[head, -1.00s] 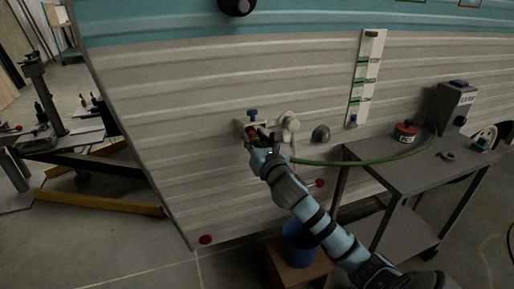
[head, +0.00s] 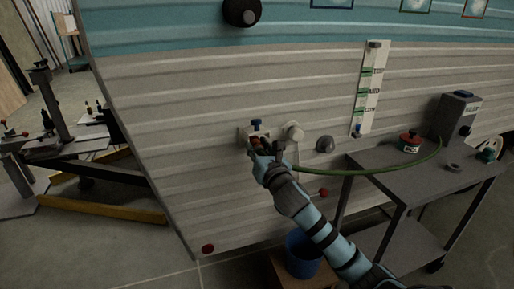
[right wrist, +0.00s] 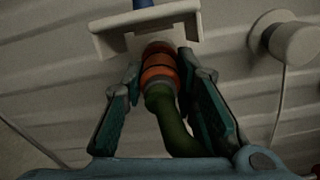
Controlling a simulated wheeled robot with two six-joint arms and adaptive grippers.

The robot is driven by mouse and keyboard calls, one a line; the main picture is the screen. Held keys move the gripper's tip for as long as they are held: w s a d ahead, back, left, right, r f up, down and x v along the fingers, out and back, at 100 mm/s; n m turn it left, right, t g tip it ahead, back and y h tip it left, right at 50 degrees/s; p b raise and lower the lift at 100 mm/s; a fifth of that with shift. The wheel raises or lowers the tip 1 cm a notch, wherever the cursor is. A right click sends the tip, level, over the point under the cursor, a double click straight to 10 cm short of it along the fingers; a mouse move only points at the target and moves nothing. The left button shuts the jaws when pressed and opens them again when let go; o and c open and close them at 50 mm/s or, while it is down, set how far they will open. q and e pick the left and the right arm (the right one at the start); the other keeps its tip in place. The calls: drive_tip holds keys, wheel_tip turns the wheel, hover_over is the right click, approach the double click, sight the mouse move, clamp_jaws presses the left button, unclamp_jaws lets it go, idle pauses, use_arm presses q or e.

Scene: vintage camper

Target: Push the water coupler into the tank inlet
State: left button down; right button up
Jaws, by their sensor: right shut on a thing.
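The water coupler (right wrist: 158,67) is orange with a dark ring, with the green hose (right wrist: 172,122) leaving its near end. My right gripper (head: 262,157) is shut on the coupler, its fingers on either side of it in the right wrist view (right wrist: 160,85). The tank inlet is at the pale bracket (right wrist: 108,42) on the camper wall, with a blue knob (head: 256,123) on top. The coupler's far end is at the bracket's opening. I cannot tell how far in it sits. My left gripper is not in view.
A round white fitting (head: 295,132) and a dark dome (head: 325,144) are on the wall right of the bracket. The hose runs right over a grey cart (head: 385,165) with a red can (head: 409,142). A blue bucket (head: 303,262) stands below.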

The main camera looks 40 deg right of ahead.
drive_tip(key=shift+p, duration=0.35)
idle(0.7)
drive_tip(key=shift+p, duration=0.5)
idle(0.6)
drive_tip(key=shift+p, duration=0.55)
drive_tip(key=shift+w+d, duration=0.2)
drive_tip(key=shift+w, duration=0.3)
drive_tip(key=o, duration=1.2)
drive_tip(key=shift+c, duration=0.2)
